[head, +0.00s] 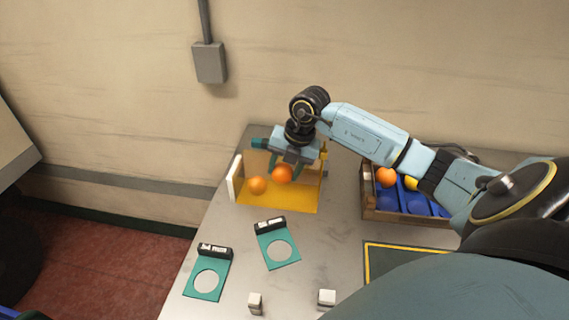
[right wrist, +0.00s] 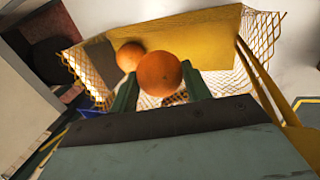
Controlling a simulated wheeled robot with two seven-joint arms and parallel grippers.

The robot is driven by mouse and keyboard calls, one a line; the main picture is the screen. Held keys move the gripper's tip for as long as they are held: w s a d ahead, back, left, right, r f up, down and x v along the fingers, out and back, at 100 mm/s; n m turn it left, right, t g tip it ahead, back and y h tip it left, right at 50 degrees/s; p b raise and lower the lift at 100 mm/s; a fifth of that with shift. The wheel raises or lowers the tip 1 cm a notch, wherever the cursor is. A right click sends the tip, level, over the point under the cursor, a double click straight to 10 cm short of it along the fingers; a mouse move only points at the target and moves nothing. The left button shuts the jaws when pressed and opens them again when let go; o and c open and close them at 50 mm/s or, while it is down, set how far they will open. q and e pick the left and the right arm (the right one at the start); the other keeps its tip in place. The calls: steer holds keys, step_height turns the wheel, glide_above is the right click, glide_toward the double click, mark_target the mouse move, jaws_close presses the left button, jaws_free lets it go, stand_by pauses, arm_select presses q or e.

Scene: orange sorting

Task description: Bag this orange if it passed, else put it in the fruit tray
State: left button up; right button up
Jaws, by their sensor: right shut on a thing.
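My right gripper (head: 284,171) is shut on an orange (head: 282,174), held over the yellow mesh bag (head: 300,198). In the right wrist view the held orange (right wrist: 159,74) sits between the green fingertips, with the bag's netting (right wrist: 262,40) around and below it. A second orange (head: 257,185) lies in the bag, left of the held one; it also shows in the right wrist view (right wrist: 130,56). The fruit tray (head: 367,205), a wooden crate with blue cups, stands to the right, partly behind my arm. My left gripper is out of view.
The tray holds an orange (head: 387,176) and a yellow fruit (head: 411,184). Two teal plates with round holes (head: 205,296) (head: 263,238) lie in front; their labels are too small to read. Two white blocks (head: 255,301) (head: 326,297) stand near the front. A dark yellow-edged mat (head: 405,262) lies right.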

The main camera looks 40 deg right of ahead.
steer(key=shift+f, duration=0.45)
steer(key=o, duration=1.1)
steer(key=shift+r, duration=0.1)
steer(key=shift+r+p, duration=3)
steer(key=shift+r, duration=0.95)
